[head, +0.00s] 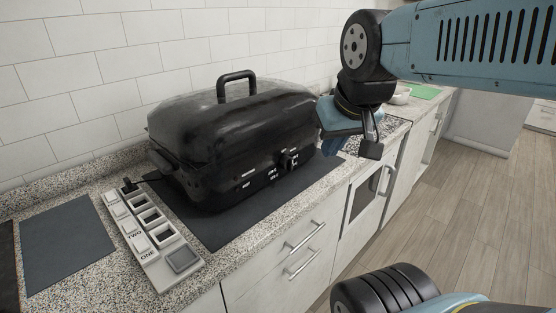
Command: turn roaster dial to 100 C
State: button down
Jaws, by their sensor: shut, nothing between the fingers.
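The roaster (225,130) is a black lidded appliance with a loop handle on top, and it stands on the counter. Its dial (288,161) is a small black knob on the front face toward the right end, with small white markings around it. The markings and the dial's pointer are too small to read. My gripper (370,150) is shut and empty, to the right of the roaster's right end and apart from the dial. The fingertips show only partly from this angle.
The roaster stands on a dark mat (222,238). A pale switch panel (150,232) with several square buttons or slots lies at its left. Another dark mat (68,245) lies farther left. Drawers (285,265) sit below the counter. The floor (450,205) at right is clear.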

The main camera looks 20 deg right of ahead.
aim_at(286, 162)
jog(key=u, duration=1.1)
jog(key=k, duration=1)
jog(key=z, duration=1.25)
